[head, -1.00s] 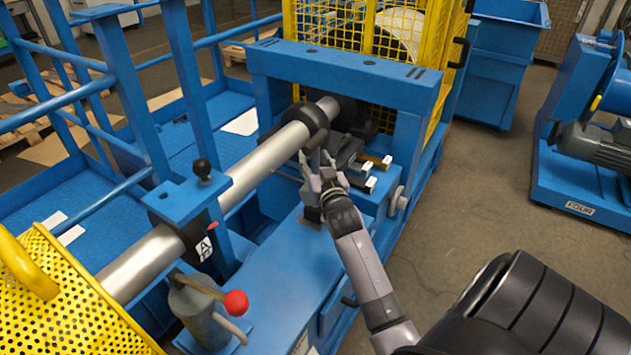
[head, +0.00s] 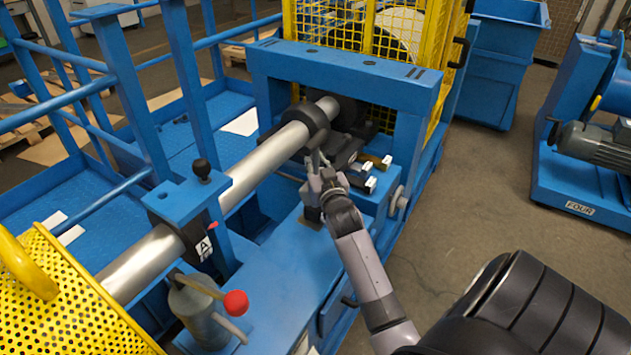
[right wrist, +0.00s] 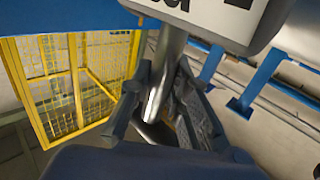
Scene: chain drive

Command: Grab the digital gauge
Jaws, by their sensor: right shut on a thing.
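The digital gauge (right wrist: 222,14) shows at the top of the right wrist view as a white body with dark markings, cut off by the frame edge. Its bright metal stem (right wrist: 169,72) runs down from the body between the two fingers of my right gripper (right wrist: 163,72). The right gripper is shut on this stem. In the head view my right gripper (head: 318,168) is beside the dark end of the big steel shaft; the gauge is too small to make out there. My left gripper is not in view.
The steel shaft (head: 252,177) runs through the blue machine frame (head: 345,66). Black blocks with white and brass parts (head: 374,162) sit just right of the gripper. A yellow mesh guard (head: 415,45) stands behind. The floor to the right (head: 475,185) is clear.

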